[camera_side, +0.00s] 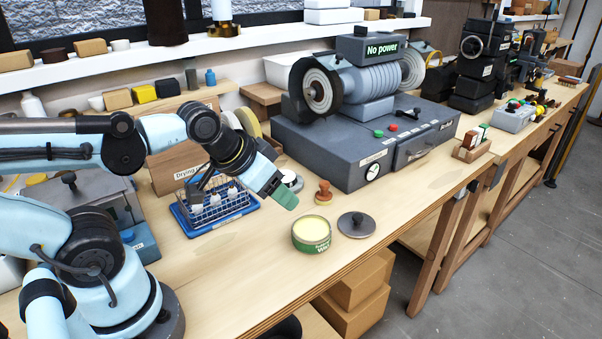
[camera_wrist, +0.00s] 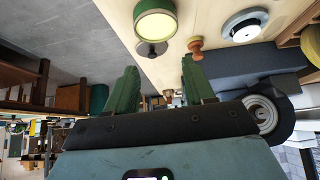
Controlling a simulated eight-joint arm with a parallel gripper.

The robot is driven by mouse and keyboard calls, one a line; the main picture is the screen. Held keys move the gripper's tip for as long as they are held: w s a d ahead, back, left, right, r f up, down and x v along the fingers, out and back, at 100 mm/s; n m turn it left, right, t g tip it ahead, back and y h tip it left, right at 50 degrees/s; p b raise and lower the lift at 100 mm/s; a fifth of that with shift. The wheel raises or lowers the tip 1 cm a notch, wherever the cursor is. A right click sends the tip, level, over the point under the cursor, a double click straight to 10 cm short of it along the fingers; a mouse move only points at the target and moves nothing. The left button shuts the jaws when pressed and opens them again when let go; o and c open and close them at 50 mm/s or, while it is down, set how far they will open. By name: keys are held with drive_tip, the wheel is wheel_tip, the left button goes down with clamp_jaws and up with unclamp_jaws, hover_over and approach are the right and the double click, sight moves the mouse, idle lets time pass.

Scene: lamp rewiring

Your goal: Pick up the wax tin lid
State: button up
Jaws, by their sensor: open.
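The wax tin lid (camera_side: 356,224) is a grey disc with a dark knob on top. It lies flat on the bench, right of the open green wax tin (camera_side: 312,232), which shows pale wax inside. In the wrist view the lid (camera_wrist: 145,48) shows just below the tin (camera_wrist: 155,22), between and beyond my fingertips. My gripper (camera_side: 286,199) has green fingers and hangs above the bench, left of the tin and apart from the lid. In the wrist view the two fingers of my gripper (camera_wrist: 158,64) stand apart with nothing between them.
A small orange-brown knobbed piece (camera_side: 323,194) stands behind the tin. A blue wire basket with bottles (camera_side: 215,208) is left of my gripper. The grey polishing machine (camera_side: 350,145) stands behind. The bench's front edge runs close to the lid; bare wood lies right of it.

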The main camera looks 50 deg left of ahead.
drive_tip(key=shift+o, duration=0.5)
drive_tip(key=o, duration=0.8)
drive_tip(key=w+d+r+n+g, duration=0.1)
drive_tip(key=w+r+n+g, duration=0.2)
drive_tip(key=w, duration=0.6)
drive_tip(key=n+g, duration=0.1)
drive_tip(key=g, duration=0.3)
hover_over(358, 216)
wheel_tip(358, 216, down, 5)
wheel_tip(358, 216, down, 12)
drive_tip(key=shift+r, duration=0.15)
